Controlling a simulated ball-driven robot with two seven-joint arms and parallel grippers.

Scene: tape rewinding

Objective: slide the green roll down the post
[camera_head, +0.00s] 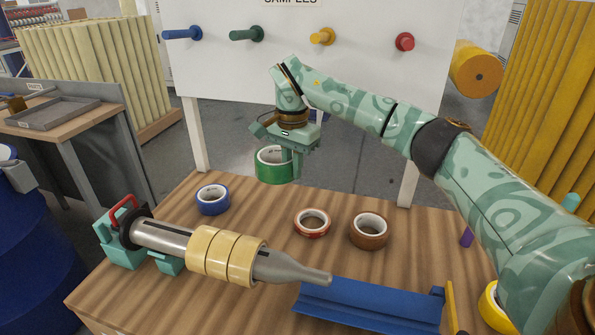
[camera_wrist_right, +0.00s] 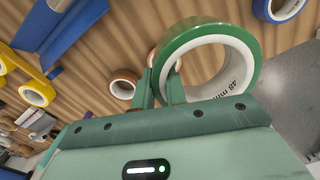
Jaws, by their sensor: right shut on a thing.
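The green roll (camera_head: 274,166) is held by my right gripper (camera_head: 296,164) above the back edge of the wooden table. In the right wrist view the green roll (camera_wrist_right: 207,60) has its wall between the two fingers of my right gripper (camera_wrist_right: 160,82); its white core faces up and right. A green post (camera_head: 246,34) sticks out of the white samples board, above and left of the roll and apart from it. My left gripper is not in view.
The board (camera_head: 360,70) also has blue (camera_head: 183,33), yellow (camera_head: 322,37) and red (camera_head: 404,42) posts. Blue (camera_head: 213,200), red-white (camera_head: 312,222) and brown (camera_head: 369,231) rolls lie on the table (camera_head: 265,212), near a metal spindle (camera_head: 165,236) bearing tan rolls and a blue trough (camera_head: 365,305).

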